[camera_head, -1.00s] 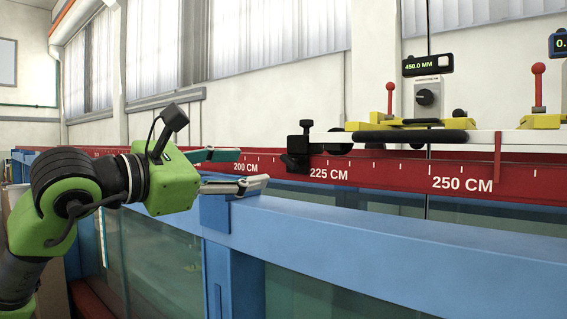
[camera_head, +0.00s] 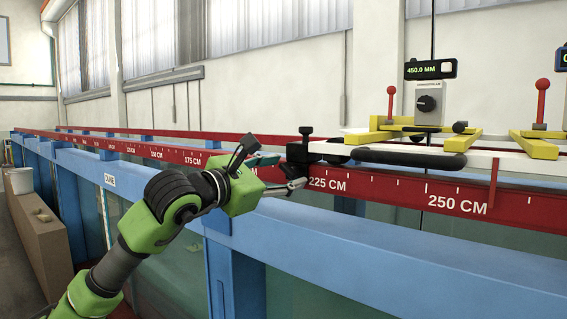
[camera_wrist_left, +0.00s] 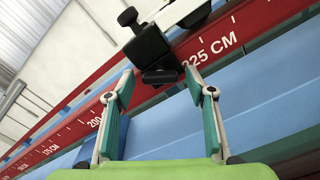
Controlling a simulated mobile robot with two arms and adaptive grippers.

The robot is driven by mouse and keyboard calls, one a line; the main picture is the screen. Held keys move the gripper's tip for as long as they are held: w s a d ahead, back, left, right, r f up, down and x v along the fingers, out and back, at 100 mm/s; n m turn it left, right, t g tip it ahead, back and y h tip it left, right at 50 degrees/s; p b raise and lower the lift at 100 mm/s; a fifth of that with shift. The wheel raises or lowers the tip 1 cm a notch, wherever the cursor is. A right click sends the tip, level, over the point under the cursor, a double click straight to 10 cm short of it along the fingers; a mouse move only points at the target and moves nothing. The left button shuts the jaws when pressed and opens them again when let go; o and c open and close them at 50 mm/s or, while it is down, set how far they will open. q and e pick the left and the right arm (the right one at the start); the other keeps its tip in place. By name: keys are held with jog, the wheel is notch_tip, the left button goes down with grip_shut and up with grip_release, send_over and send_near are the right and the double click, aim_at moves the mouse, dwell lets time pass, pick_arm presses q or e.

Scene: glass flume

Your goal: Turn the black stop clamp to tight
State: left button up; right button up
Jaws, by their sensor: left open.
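The black stop clamp (camera_head: 299,153) sits on the red scale rail (camera_head: 395,190), just left of the 225 CM mark. A small black knob stands up on its top. In the left wrist view the clamp (camera_wrist_left: 152,48) is straight ahead, its knob toward the upper left. My left gripper (camera_head: 290,172) is open, its fingers pointing at the clamp from the near left. In the left wrist view the fingertips (camera_wrist_left: 160,74) lie to either side of the clamp's lower part, with nothing held. I cannot tell whether they touch it. My right gripper is not in view.
A white carriage beam with yellow feet (camera_head: 462,139) and a black bar (camera_head: 410,159) lies right of the clamp. A display reads 450.0 MM (camera_head: 430,69). The flume's blue top edge (camera_head: 400,242) runs below the rail. A brown bench (camera_head: 38,235) stands at the left.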

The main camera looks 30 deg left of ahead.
pick_arm(q)
jog(key=shift+w, duration=0.2)
jog(key=c, duration=1.1)
